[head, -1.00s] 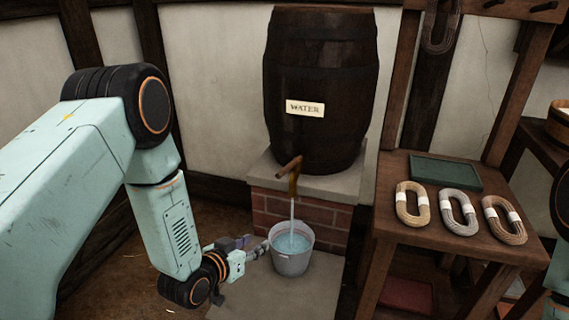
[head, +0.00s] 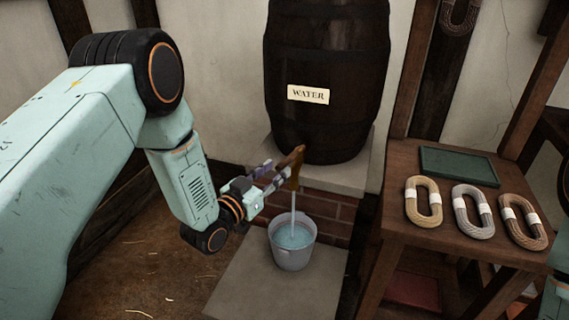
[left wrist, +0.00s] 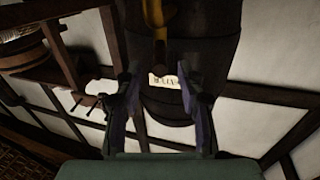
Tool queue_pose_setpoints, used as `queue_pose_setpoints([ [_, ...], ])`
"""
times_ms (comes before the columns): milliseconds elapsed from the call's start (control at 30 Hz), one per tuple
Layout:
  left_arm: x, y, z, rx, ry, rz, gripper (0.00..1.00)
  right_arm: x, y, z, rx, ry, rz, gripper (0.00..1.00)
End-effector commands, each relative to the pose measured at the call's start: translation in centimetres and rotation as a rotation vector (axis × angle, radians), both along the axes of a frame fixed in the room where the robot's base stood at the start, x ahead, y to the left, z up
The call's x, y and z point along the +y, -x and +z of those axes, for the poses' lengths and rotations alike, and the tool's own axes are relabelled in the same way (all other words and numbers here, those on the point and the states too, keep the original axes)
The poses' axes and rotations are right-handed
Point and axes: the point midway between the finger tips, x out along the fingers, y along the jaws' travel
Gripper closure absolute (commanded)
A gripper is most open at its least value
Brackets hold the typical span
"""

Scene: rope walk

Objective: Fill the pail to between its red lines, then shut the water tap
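The grey pail (head: 291,256) stands upright on the pale stone slab below the barrel, with water (head: 293,237) inside it. I cannot make out its red lines. The tap (head: 294,170) on the barrel is running, and a thin stream falls into the pail. My left gripper (head: 277,175) is right beside the tap, its fingers pointing at it. In the left wrist view my left gripper (left wrist: 156,88) has its fingers apart with nothing between them, and the brass-coloured tap (left wrist: 160,20) shows beyond. Whether a finger touches the tap, I cannot tell. My right gripper is out of view.
The dark barrel (head: 326,55) with its WATER label (head: 308,94) stands on a brick plinth (head: 328,212). At the right, a wooden bench (head: 400,165) holds three rope coils and a green tray (head: 458,166). The floor left of the slab (head: 270,294) is clear apart from straw.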

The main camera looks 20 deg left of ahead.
Motion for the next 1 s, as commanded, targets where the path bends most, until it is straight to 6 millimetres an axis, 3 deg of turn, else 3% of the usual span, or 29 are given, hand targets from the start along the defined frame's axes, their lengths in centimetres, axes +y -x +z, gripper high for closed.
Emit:
queue_pose_setpoints([
  [300,-1.3,-4.2,-0.2,0.0,0.0,-0.001,0.61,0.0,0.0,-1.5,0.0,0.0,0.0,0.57],
  [667,-1.4,-5.1,0.0,0.002,0.0,0.001,0.61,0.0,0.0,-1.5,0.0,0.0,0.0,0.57],
  [1000,-1.4,-5.0,-0.1,0.002,0.0,0.001,0.89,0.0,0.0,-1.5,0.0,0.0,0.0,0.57],
])
